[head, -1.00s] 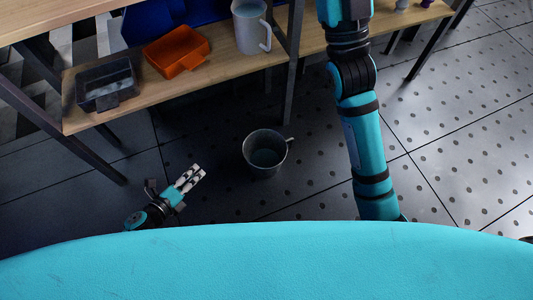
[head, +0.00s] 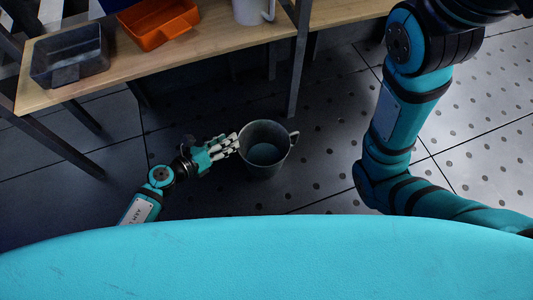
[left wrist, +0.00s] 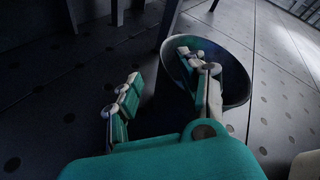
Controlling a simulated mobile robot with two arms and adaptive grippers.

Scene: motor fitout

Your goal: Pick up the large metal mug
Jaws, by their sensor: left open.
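The large metal mug (head: 266,152) is dark grey and stands upright on the floor, its handle to the right and its mouth open upward. My left gripper (head: 233,146) is at the mug's left side, fingertips close to or at its rim. In the left wrist view, the left gripper (left wrist: 160,65) has its fingers spread apart. One finger overlaps the mouth of the mug (left wrist: 236,82), and the other is outside it over the floor. I cannot tell whether a finger touches the wall. My right gripper is out of view.
A wooden shelf (head: 110,75) above and behind the mug holds an orange bin (head: 158,24), a dark grey bin (head: 70,58) and a light grey mug (head: 252,10). A dark shelf leg (head: 299,65) stands just behind the mug. The tiled floor to the right is clear.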

